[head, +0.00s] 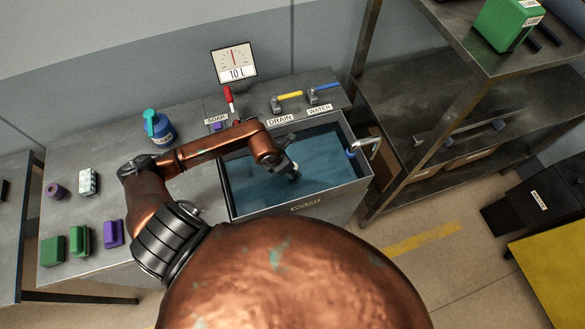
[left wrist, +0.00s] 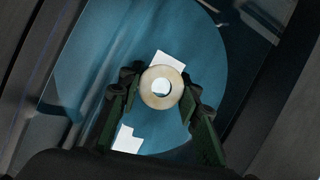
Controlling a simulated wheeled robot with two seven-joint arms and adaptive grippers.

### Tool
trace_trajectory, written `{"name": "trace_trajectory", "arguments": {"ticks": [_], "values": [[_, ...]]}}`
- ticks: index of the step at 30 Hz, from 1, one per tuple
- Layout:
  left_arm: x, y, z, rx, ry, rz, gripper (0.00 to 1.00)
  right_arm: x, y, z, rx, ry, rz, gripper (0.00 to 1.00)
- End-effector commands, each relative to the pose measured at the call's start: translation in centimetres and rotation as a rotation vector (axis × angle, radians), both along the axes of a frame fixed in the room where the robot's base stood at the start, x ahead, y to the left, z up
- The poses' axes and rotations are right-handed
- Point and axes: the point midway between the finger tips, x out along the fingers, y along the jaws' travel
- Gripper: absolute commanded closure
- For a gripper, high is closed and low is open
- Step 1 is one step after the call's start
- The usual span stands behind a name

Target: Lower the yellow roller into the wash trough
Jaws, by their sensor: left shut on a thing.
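The wash trough (head: 227,186) is a grey metal basin holding blue water (head: 322,165). My left gripper (head: 293,172) reaches in from the left and points down over the water, inside the trough's outline. In the left wrist view its dark green fingers (left wrist: 160,98) are shut on a pale, cream-yellow round piece with a hole, the yellow roller (left wrist: 162,101), seen end-on. In the head view the roller is hidden or too small to make out. Blue water (left wrist: 100,55) lies behind it; I cannot tell whether the roller touches it. My right gripper is not in view.
Behind the trough are a red-handled lever (head: 228,96), a yellow drain handle (head: 290,95), a blue water handle (head: 325,87) and a "10 L" gauge (head: 234,64). A faucet (head: 366,146) stands at the right rim.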

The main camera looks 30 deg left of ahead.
Motion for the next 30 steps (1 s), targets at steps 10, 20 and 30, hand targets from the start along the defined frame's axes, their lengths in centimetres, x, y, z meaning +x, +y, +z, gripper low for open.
{"name": "trace_trajectory", "arguments": {"ticks": [10, 20, 30], "values": [[0.0, 0.0, -0.5, 0.0, 0.0, 0.0, 0.96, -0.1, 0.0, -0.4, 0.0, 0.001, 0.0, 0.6], [0.0, 0.0, -1.0, 0.0, 0.0, 0.0, 0.96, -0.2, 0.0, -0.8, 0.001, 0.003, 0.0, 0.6], [0.0, 0.0, -1.5, 0.0, 0.0, 0.0, 0.96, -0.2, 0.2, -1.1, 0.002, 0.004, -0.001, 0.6]]}}
